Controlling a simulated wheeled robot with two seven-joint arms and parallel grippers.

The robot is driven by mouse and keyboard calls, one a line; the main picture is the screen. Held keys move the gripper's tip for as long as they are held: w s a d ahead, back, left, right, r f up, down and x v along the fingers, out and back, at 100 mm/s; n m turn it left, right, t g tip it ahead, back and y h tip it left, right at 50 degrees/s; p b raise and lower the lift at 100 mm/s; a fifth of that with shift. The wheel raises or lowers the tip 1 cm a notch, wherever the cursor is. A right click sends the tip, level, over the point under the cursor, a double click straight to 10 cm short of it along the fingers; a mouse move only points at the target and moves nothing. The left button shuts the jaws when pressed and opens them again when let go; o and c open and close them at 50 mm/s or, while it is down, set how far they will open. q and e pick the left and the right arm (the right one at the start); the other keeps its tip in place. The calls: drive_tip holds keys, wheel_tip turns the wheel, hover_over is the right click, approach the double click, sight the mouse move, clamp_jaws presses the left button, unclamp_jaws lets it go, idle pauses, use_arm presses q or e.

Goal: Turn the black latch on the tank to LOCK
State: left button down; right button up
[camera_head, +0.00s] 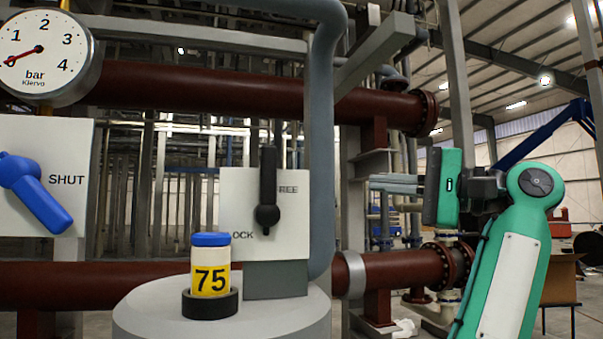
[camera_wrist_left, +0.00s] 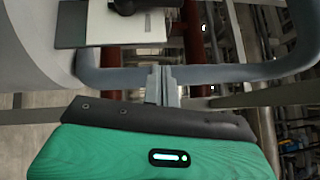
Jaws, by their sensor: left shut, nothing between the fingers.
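The black latch (camera_head: 268,190) is on a white plate (camera_head: 237,190) above the tank (camera_head: 140,315). Its handle stands upright from a low pivot. The word LOCK, partly hidden, is at the lower left of the pivot. A small label, too blurred to read surely, is right of the handle. My left gripper (camera_head: 371,183) is right of the latch, apart from it, with its fingers pointing left. In the left wrist view the fingers (camera_wrist_left: 162,80) are together and empty. The plate (camera_wrist_left: 75,25) and part of the dark latch (camera_wrist_left: 124,6) show at the top there. My right gripper is not seen.
A blue-grey vertical pipe (camera_head: 321,130) stands between my left gripper and the latch in the head view. A blue-capped container marked 75 (camera_head: 210,260) stands in a black ring on the tank. At left are a blue SHUT valve handle (camera_head: 35,192) and a bar gauge (camera_head: 42,55).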

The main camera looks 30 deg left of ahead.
sight(268, 190)
use_arm(q)
drive_tip(key=s+a+r+p, duration=0.1)
drive_tip(key=s+a+p, duration=0.2)
drive_tip(key=a, duration=0.3)
drive_tip(key=s+a+r+n+h+p, duration=0.1)
drive_tip(key=s+a+p, duration=0.2)
drive_tip(key=a, duration=0.3)
drive_tip(key=shift+s+t, duration=0.4)
drive_tip(key=shift+s, duration=0.15)
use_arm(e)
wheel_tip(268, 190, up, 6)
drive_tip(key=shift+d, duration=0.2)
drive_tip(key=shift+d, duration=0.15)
